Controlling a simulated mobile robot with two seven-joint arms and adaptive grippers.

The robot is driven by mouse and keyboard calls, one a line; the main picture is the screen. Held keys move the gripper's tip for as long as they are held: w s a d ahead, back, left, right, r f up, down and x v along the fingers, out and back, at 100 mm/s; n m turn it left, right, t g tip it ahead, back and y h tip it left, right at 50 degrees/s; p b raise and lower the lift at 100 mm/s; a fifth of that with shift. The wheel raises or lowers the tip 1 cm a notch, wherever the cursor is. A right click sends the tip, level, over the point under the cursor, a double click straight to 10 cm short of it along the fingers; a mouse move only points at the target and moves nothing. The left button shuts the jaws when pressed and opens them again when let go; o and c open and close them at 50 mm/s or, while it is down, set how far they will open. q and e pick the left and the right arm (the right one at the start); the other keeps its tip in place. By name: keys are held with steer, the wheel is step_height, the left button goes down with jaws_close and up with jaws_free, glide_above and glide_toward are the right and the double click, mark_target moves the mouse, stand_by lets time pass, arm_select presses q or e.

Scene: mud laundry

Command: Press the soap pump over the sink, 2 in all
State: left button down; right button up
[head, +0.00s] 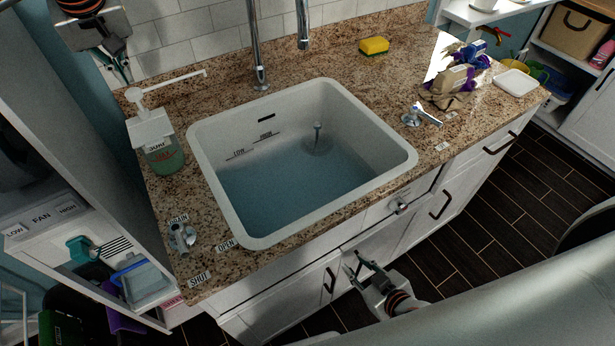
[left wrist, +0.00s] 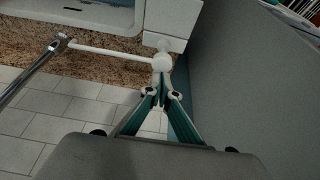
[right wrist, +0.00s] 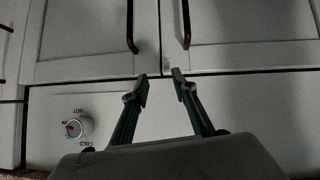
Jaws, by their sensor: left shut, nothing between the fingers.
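The soap pump stands at the counter's back left corner. It has a green bottle (head: 164,158), a white collar block (head: 150,128) and a white pump head (head: 134,95) with a long thin spout reaching right toward the sink (head: 203,170). In the left wrist view the pump head (left wrist: 162,62) lies just beyond the fingertips. My left gripper (head: 127,78) is shut and empty, close above the pump head; I cannot tell whether it touches. Its fingertips also show in the left wrist view (left wrist: 160,98). My right gripper (head: 359,266) is open and empty before the cabinet front.
The sink holds bluish water. A metal faucet (head: 257,50) rises behind it. A drain lever (head: 181,237) sits at the front left, another handle (head: 420,116) at the right. A yellow sponge (head: 374,46) and white dish (head: 515,83) lie farther right.

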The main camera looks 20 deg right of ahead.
mark_target(132, 91)
arm_select(q)
steer(key=shift+f, duration=0.1)
stand_by(0.5)
steer(key=shift+s+f, duration=0.1)
steer(key=shift+f, duration=1.55)
steer(key=shift+r, duration=1.65)
steer(key=shift+f, duration=1.65)
steer(key=shift+r, duration=1.6)
